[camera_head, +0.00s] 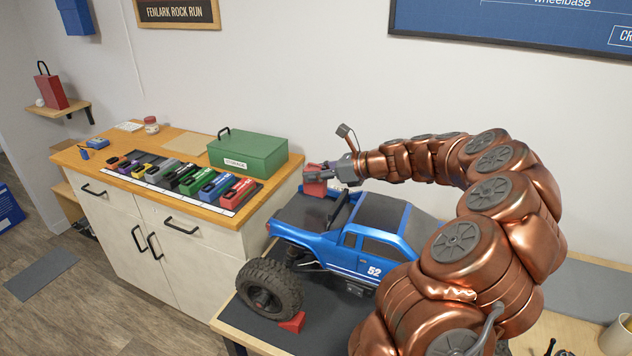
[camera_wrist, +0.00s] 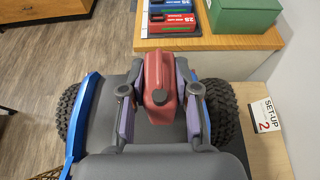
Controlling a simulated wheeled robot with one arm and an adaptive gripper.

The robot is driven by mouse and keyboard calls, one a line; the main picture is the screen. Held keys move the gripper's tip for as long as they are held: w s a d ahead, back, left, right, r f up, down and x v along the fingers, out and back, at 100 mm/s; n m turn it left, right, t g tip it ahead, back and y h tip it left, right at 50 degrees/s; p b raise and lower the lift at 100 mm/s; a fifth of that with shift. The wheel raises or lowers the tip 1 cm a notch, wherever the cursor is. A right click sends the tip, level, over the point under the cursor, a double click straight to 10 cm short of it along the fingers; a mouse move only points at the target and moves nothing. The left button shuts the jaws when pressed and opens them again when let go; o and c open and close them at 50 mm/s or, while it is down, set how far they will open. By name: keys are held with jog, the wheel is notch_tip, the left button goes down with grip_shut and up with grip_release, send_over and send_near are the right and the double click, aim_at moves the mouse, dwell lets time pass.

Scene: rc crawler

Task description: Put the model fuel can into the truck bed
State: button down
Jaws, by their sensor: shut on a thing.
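The blue model truck (camera_head: 384,217) with "52" on its side stands on the bench at centre. Its dark flat truck bed (camera_head: 300,213) is at the left end, and it also shows in the wrist view (camera_wrist: 165,163) between blue side walls. My gripper (camera_head: 325,180) is shut on the red fuel can (camera_head: 314,188). In the wrist view the can (camera_wrist: 160,92) is upright between the purple-padded fingers, cap towards the camera. It is over the bed's far end; whether its bottom touches the bed is hidden.
A black bar (camera_head: 342,207) stands between bed and cab. A large wheel (camera_head: 268,290) rests by a red wedge (camera_head: 292,322). The counter at left holds a green storage box (camera_head: 248,153) and a row of coloured cases (camera_head: 190,180). A "SET-UP 2" card (camera_wrist: 266,115) lies beside the truck.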

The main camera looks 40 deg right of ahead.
jog(key=shift+f, duration=1.45)
jog(key=shift+f, duration=0.1)
jog(key=c, duration=0.9)
grip_release()
jog(key=shift+o, duration=0.2)
